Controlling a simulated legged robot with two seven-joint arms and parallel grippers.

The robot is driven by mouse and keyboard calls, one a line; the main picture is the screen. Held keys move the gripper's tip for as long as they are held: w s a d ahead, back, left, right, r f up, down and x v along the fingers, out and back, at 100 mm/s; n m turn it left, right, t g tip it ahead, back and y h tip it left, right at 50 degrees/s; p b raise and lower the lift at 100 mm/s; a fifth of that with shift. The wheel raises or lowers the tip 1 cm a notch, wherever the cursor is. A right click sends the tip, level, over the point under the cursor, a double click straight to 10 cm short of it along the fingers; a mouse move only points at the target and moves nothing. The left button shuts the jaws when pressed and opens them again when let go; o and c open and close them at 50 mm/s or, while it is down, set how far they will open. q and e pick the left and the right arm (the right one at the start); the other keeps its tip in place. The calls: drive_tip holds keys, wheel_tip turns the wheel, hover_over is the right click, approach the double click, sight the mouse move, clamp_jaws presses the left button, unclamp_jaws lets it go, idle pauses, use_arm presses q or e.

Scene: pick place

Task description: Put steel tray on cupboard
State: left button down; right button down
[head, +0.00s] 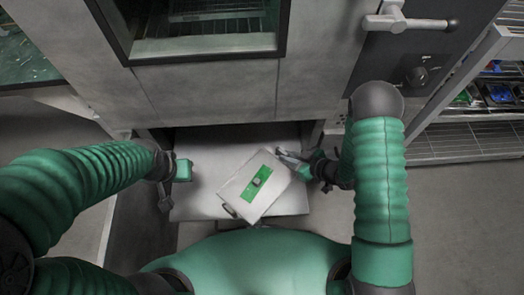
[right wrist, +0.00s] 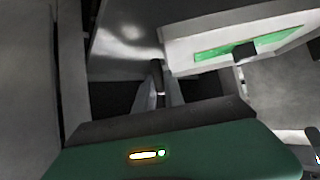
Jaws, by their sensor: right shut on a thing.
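A flat, pale grey rectangular thing with a green panel and a small dark handle, which I take to be the steel tray (head: 235,189), is tilted askew in front of me. My right gripper (head: 292,160) is shut on its upper right corner. In the right wrist view the tray (right wrist: 185,48) is at the upper right, beside the fingers (right wrist: 160,88). My left gripper (head: 167,191) is apart from the tray, to its left; its finger opening is unclear. The large grey cupboard (head: 205,92) stands ahead, with a pale flat surface (head: 205,150) low at its front, under the tray.
A dark-framed window (head: 200,45) is in the grey front. A lever handle (head: 410,22) sticks out at the upper right. A wire rack (head: 460,140) with small coloured items stands at the right. The floor (head: 450,220) at the right is clear.

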sight(266, 149)
drive_tip(key=w+a+b, duration=0.1)
drive_tip(key=w+a, duration=0.2)
drive_tip(key=a, duration=0.1)
drive_tip(key=w+a+f+b, duration=0.1)
drive_tip(key=w+a, duration=0.1)
drive_tip(key=a, duration=0.1)
drive_tip(key=shift+w+b, duration=0.3)
drive_tip(key=shift+w, duration=0.05)
wheel_tip(266, 149, down, 4)
drive_tip(key=shift+r+b, duration=0.25)
drive_tip(key=shift+b, duration=0.95)
drive_tip(key=shift+r, duration=0.1)
drive_tip(key=c, duration=1.4)
unclamp_jaws()
drive_tip(key=shift+c, duration=0.2)
